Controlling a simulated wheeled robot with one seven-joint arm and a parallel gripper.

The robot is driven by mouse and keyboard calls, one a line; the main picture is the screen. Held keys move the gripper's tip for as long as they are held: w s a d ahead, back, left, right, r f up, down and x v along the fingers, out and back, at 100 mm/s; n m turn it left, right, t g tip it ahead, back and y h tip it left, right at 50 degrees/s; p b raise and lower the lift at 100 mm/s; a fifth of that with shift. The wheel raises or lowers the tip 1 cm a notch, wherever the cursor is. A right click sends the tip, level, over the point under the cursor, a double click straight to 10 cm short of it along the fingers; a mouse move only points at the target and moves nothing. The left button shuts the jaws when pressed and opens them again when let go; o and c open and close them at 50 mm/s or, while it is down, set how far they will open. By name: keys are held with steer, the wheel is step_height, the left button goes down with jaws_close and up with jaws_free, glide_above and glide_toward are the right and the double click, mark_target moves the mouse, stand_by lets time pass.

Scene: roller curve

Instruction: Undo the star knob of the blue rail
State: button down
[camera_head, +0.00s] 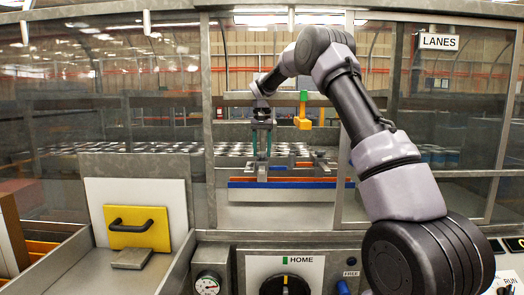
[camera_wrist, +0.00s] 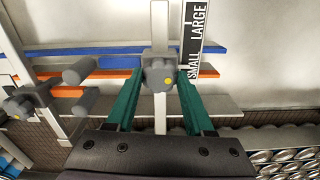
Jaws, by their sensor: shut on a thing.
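The blue rail (camera_head: 300,185) runs across the opening of the machine in the head view, with an orange rail beside it. In the wrist view the blue rail (camera_wrist: 95,50) lies above the orange one. My gripper (camera_head: 262,156) also shows in the head view over the rails, where the knob is too small to make out.
A second grey knob (camera_wrist: 22,104) sits on another bar at the left. A SMALL/LARGE scale (camera_wrist: 194,40) stands close right of the gripped knob. Rows of cans (camera_wrist: 294,160) lie at lower right. Glazed panels and metal posts (camera_head: 208,120) frame the opening around my arm.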

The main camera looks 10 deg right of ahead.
mark_target(262, 152)
steer(key=n, duration=0.5)
steer(key=shift+s+f+n, duration=0.1)
steer(key=shift+f+n, duration=0.2)
steer(key=shift+n, duration=2.1)
steer(key=shift+c, duration=1.4)
jaws_free()
steer(key=shift+r, duration=0.15)
step_height(262, 152, up, 11)
